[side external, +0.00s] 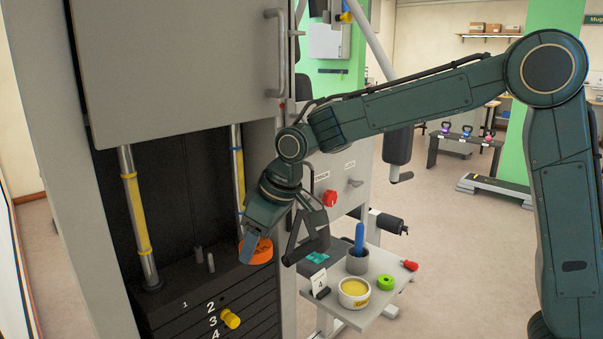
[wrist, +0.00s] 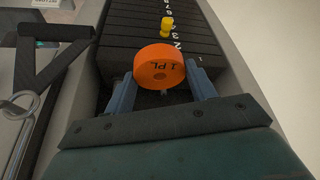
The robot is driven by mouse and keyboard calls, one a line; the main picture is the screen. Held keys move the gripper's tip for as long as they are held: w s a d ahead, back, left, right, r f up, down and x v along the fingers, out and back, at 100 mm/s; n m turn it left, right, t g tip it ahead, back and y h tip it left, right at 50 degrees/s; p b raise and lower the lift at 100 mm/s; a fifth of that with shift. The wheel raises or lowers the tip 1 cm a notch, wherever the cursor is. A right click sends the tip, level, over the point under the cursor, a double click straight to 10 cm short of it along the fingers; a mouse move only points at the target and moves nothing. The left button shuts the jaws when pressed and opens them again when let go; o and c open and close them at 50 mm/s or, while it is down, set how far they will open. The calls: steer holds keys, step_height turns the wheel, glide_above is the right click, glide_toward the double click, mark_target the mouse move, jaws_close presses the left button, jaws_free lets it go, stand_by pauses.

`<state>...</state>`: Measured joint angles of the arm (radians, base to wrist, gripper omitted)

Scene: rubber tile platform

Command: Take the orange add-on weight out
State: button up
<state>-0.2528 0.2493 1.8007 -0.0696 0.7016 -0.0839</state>
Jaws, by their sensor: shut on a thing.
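The orange add-on weight (side external: 262,252) is a thick round disc at the right end of the weight stack (side external: 180,318). My gripper (side external: 249,250) reaches down to it and is shut on it. In the wrist view the weight (wrist: 160,62) sits between the two blue fingers of my gripper (wrist: 160,82), with dark lettering on its face. The numbered black stack plates (wrist: 190,38) lie beyond it. I cannot tell whether the weight touches the stack top. Two short grey pegs stand on the stack, left of the weight in the side view.
Steel guide rods (side external: 138,215) with yellow sleeves rise from the stack. A yellow selector pin (side external: 230,319) sticks out of its front. A grey cabinet door (side external: 180,70) hangs above. A black handle (side external: 307,240) and a small tray (side external: 375,300) with a yellow tub are to the right.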

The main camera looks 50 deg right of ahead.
steer(key=s+d, duration=0.2)
steer(key=s, duration=0.4)
steer(key=shift+s+d, duration=0.3)
steer(key=shift+d, duration=0.05)
stand_by(0.8)
